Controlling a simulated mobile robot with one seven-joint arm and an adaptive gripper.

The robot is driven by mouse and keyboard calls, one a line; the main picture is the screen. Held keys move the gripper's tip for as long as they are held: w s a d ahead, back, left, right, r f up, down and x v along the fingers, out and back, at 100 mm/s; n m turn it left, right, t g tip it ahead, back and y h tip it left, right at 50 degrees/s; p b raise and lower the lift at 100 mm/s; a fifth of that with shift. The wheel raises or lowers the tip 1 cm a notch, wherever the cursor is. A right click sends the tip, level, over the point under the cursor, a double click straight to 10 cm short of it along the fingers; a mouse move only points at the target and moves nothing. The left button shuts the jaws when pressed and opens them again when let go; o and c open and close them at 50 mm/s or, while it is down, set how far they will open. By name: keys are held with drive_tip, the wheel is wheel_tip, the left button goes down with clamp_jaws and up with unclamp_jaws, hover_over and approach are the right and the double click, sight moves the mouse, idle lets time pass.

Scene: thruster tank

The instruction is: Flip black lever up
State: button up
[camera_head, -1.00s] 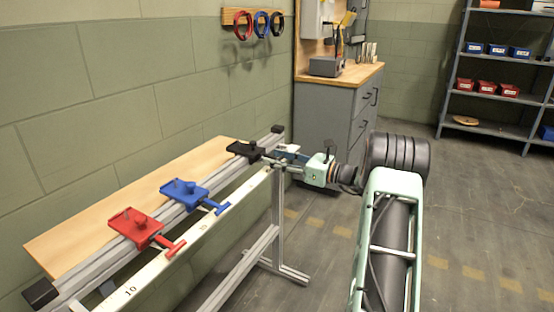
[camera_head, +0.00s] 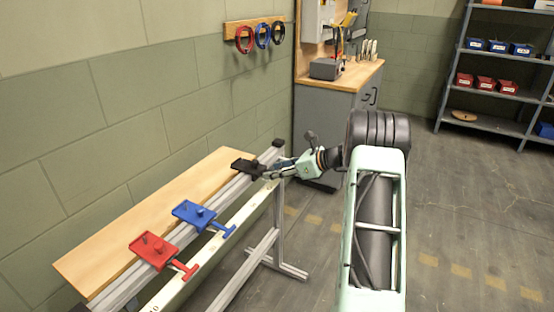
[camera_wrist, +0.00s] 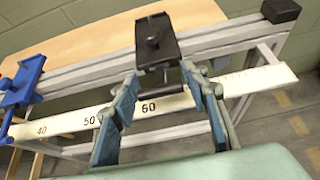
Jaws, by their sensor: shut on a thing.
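The black lever unit (camera_head: 248,167) sits at the far end of the aluminium rail, and its block (camera_wrist: 157,42) is near the top middle of the wrist view. Its T-shaped handle (camera_wrist: 163,89) points out from the rail toward me, over the white scale strip. My gripper (camera_head: 273,173) is at that handle. In the wrist view its blue-padded fingers (camera_wrist: 160,78) stand on either side of the handle bar and are shut on it. The fingers partly hide the bar's ends.
A blue lever unit (camera_head: 195,213) and a red lever unit (camera_head: 154,249) sit nearer on the same rail. A numbered white strip (camera_wrist: 80,122) runs along the front. A grey cabinet (camera_head: 330,115) stands behind my gripper. Open floor lies to the right.

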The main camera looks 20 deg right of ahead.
sight(266, 170)
drive_tip(key=r+g+h+p, duration=0.1)
drive_tip(key=p, duration=0.2)
drive_tip(key=g+h+p, duration=0.1)
drive_tip(key=p, duration=0.3)
drive_tip(key=w+a+r+g+p, duration=0.1)
drive_tip(key=p, duration=0.3)
drive_tip(key=shift+r+g+h, duration=0.3)
drive_tip(key=shift+h, duration=0.1)
drive_tip(key=p, duration=0.1)
drive_tip(key=g+h+p, duration=0.1)
drive_tip(key=p, duration=0.1)
drive_tip(key=shift+w+a+r+g, duration=0.1)
drive_tip(key=shift+w+a+g, duration=0.05)
drive_tip(key=shift+w+g, duration=0.2)
drive_tip(key=shift+w+a+g+h+p, duration=0.2)
drive_tip(key=shift+w+g+h+p, duration=0.15)
drive_tip(key=shift+g+h+p, duration=0.8)
drive_tip(key=shift+t+y+p, duration=0.25)
drive_tip(key=shift+t+p, duration=0.05)
drive_tip(key=shift+p, duration=0.05)
drive_tip(key=o, duration=1.1)
drive_tip(key=v, duration=1.2)
drive_tip(key=shift+w, duration=0.1)
